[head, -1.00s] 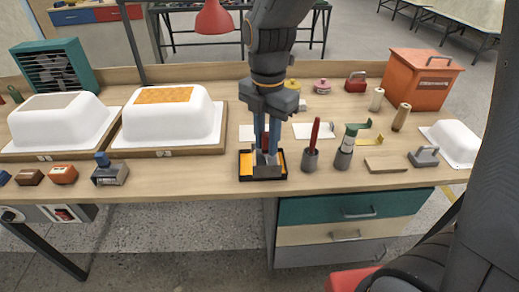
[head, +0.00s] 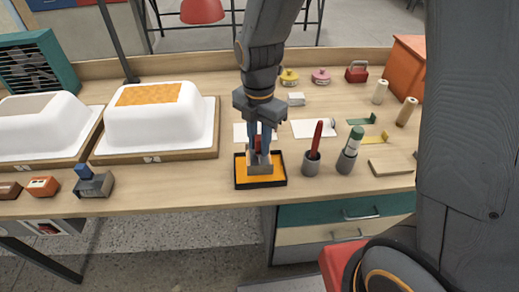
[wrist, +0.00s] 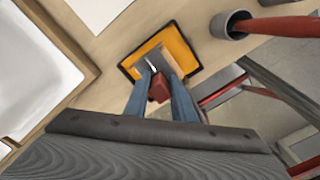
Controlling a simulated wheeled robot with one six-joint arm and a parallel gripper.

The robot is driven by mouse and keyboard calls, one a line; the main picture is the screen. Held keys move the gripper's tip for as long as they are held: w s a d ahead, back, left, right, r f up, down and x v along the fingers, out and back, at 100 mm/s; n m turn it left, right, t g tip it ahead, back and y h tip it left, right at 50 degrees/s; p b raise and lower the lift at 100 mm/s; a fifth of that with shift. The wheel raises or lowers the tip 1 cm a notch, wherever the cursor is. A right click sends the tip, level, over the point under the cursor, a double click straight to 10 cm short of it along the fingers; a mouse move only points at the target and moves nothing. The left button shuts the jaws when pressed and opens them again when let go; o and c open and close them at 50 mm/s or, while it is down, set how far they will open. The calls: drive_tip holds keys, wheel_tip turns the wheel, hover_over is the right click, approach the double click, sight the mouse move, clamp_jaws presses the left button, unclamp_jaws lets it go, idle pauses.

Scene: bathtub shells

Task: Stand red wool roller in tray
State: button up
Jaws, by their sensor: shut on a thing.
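In the wrist view the tray (wrist: 187,40) lies just beyond the fingertips, and the fingers hide part of the roller.
A grey cup (head: 311,164) with a red-handled tool and another cup (head: 346,163) with a green-topped tool stand right of the tray. White tub shells (head: 153,125) are at left. A grey tool with a blue knob (head: 92,184) sits front left. Bare bench lies between it and the tray.

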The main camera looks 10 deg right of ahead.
sight(259, 151)
drive_tip(key=shift+f, duration=1.5)
drive_tip(key=shift+f, duration=0.2)
drive_tip(key=o, duration=1)
drive_tip(key=shift+c, duration=0.2)
drive_tip(key=shift+r, duration=0.1)
